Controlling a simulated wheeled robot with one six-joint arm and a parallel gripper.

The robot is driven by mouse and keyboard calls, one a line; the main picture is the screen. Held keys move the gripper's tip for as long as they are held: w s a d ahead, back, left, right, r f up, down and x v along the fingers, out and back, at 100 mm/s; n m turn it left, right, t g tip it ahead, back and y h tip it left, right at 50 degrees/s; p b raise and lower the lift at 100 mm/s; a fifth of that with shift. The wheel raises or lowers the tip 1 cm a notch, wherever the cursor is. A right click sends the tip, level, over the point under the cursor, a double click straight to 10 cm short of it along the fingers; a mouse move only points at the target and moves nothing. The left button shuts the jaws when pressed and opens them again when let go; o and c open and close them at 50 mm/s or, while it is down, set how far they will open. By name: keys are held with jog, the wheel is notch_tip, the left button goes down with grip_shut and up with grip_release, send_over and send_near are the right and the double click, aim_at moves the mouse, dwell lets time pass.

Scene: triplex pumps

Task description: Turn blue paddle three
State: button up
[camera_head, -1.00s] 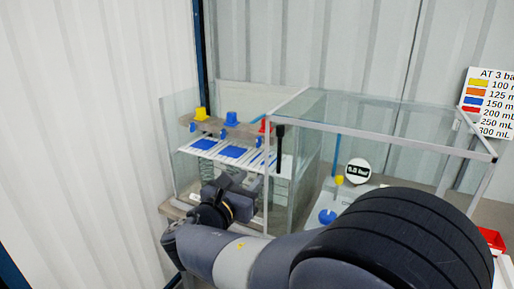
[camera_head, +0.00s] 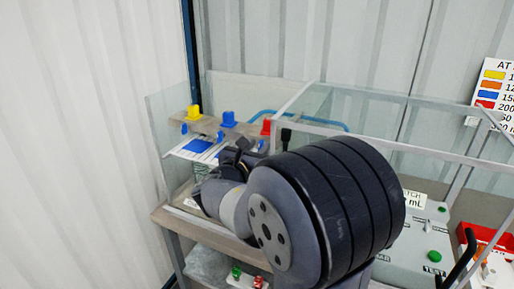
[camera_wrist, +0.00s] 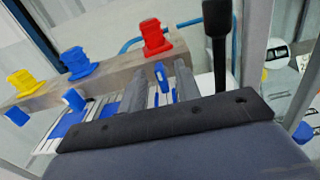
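Yellow (camera_wrist: 25,82), blue (camera_wrist: 79,62) and red (camera_wrist: 156,37) caps stand in a row on a grey-brown bar (camera_wrist: 110,72). Small blue paddles hang along the bar's front: the left paddle (camera_wrist: 16,115), the middle paddle (camera_wrist: 73,100) and the right paddle (camera_wrist: 161,76) below the red cap. My gripper (camera_wrist: 159,82) is open, its two grey fingers apart, with the right paddle showing between them in the wrist view. Contact and depth are unclear. In the head view my gripper (camera_head: 243,152) is near the red cap (camera_head: 266,126); my arm hides much of that area.
A black handle (camera_wrist: 217,45) on the glass case stands close to the right of my fingers. A case frame post (camera_wrist: 256,45) is beyond it. Striped boards with blue patches (camera_head: 197,146) lie below the bar. Another glass case edge (camera_head: 160,125) stands left.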

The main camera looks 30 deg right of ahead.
jog(key=shift+c, duration=0.3)
grip_shut()
jog(key=shift+f+m+b, duration=0.15)
jog(key=shift+m+b, duration=0.15)
jog(key=shift+b, duration=0.3)
jog(key=m+b, duration=0.1)
jog(key=b, duration=0.1)
jog(key=m+b, duration=0.1)
jog(key=b, duration=0.1)
jog(key=shift+s+f+m, duration=0.15)
jog(key=shift+f+m, duration=0.1)
jog(key=shift+m, duration=0.05)
jog(key=m+b, duration=0.5)
jog(key=b, duration=0.1)
jog(key=m+b, duration=0.4)
jog(key=b, duration=0.3)
jog(key=m+b, duration=0.5)
jog(key=b, duration=0.1)
jog(key=shift+s+d+f+m, duration=0.15)
jog(key=shift+s+d+m, duration=0.05)
jog(key=shift+d+m, duration=0.1)
jog(key=shift+b, duration=0.35)
